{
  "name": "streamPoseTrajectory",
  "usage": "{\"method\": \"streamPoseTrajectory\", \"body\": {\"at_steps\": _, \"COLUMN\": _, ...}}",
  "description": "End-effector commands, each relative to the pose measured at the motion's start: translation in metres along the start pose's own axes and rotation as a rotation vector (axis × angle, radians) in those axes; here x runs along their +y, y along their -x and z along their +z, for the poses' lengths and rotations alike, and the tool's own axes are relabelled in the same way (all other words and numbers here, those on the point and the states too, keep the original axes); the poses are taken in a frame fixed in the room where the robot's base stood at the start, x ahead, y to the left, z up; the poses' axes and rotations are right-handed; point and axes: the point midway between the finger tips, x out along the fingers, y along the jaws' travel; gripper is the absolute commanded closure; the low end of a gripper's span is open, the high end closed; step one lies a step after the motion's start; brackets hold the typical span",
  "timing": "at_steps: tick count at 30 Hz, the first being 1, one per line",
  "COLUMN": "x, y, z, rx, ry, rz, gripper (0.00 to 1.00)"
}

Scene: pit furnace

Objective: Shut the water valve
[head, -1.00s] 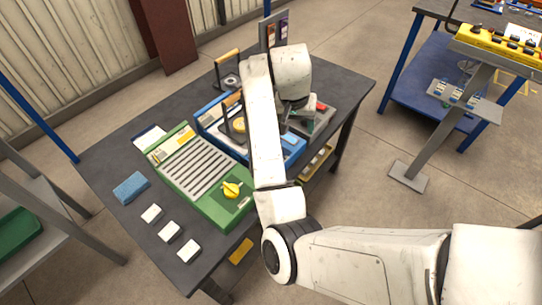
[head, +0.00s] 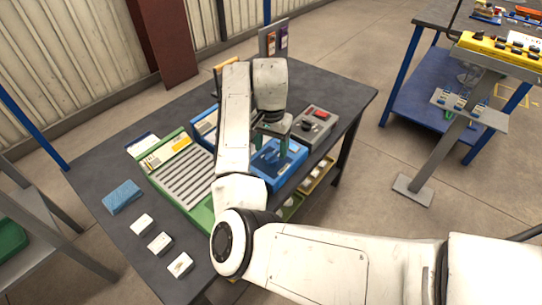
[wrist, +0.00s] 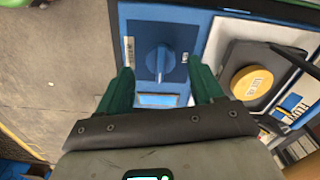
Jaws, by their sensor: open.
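The water valve appears to be the blue knob (wrist: 160,60) on a blue panel (wrist: 137,18) in the wrist view. No lettering naming it is readable. The knob has a raised grip bar pointing roughly up and down in the picture. My gripper (wrist: 161,72) is open, with one green finger on each side of the knob and visible gaps between. I cannot tell how far the fingertips stand above the panel. In the head view my gripper (head: 271,142) is over the blue unit (head: 284,166) on the dark table, and my arm hides part of that unit.
A grey box with a red control (head: 314,125) stands right of the blue unit. A green slotted unit (head: 176,165) lies left, partly behind my arm. A dark block with a yellow disc (wrist: 252,82) is close right of the knob. A blue sponge (head: 123,197) and white blocks lie at the front left.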

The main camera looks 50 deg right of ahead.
Motion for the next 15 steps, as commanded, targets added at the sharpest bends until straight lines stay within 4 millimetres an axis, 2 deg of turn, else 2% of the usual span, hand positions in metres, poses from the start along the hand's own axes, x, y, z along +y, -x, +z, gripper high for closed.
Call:
{"method": "streamPoseTrajectory", "body": {"at_steps": 1, "x": 0.0, "y": -0.009, "z": 0.001, "rx": -0.002, "ry": 0.001, "rz": 0.001, "gripper": 0.33}}
{"method": "streamPoseTrajectory", "body": {"at_steps": 6, "x": 0.0, "y": -0.029, "z": 0.001, "rx": -0.001, "ry": 0.001, "rz": 0.0, "gripper": 0.33}}
{"method": "streamPoseTrajectory", "body": {"at_steps": 15, "x": 0.0, "y": -0.037, "z": 0.0, "rx": 0.001, "ry": 0.0, "rz": -0.001, "gripper": 0.33}}
